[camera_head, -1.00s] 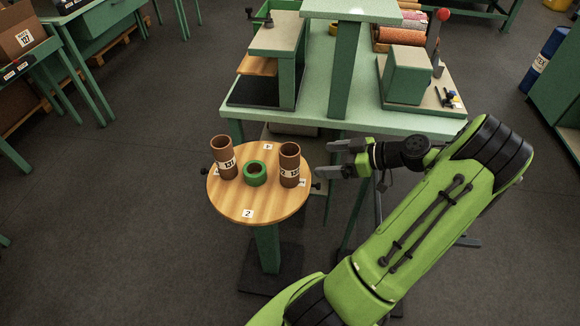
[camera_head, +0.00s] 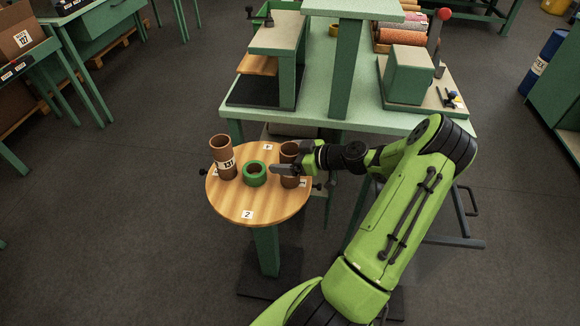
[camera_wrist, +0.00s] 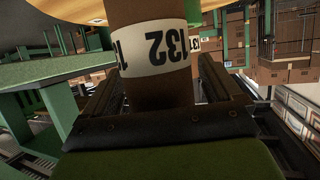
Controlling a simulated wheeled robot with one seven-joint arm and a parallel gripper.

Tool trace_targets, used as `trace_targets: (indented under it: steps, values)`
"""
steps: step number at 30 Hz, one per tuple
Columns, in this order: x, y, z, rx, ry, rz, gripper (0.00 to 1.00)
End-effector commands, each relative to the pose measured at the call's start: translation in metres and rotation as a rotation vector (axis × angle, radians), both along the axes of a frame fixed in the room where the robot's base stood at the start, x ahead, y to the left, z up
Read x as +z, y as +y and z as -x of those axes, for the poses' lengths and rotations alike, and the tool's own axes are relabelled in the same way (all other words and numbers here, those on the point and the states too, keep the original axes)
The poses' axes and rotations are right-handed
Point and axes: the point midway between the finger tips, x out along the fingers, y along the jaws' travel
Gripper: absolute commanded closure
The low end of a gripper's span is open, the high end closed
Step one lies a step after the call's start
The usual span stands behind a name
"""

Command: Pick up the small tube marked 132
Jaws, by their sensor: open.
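The brown tube marked 132 (camera_head: 290,150) stands upright on the right side of the round wooden turntable; its label is hidden there by my gripper (camera_head: 287,169). In the wrist view the tube (camera_wrist: 155,88) with its white 132 label fills the space between my gripper's two fingers (camera_wrist: 158,76). My gripper is open, one finger on each side of the tube. I cannot tell whether either finger touches it.
A similar brown tube (camera_head: 222,150) with a white label stands at the turntable's (camera_head: 226,203) left. A short green ring (camera_head: 254,174) sits between the two tubes. A green workbench (camera_head: 310,122) with grey and green blocks is behind. The turntable's front is clear.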

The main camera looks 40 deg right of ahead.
Motion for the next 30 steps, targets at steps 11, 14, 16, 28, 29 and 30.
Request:
trace_targets:
  steps: [11,14,16,28,29,30]
  values:
    - [0.0,0.0,-0.001,-0.001,0.0,0.0,0.36]
    - [0.0,0.0,0.0,-0.001,0.0,0.0,0.51]
    - [0.0,0.0,0.0,-0.001,0.0,0.0,0.62]
    - [0.032,0.0,-0.001,-0.001,-0.002,0.005,0.65]
    - [0.041,-0.001,-0.001,0.0,-0.002,0.007,0.65]
    - [0.052,-0.001,0.0,0.0,-0.002,0.007,0.65]
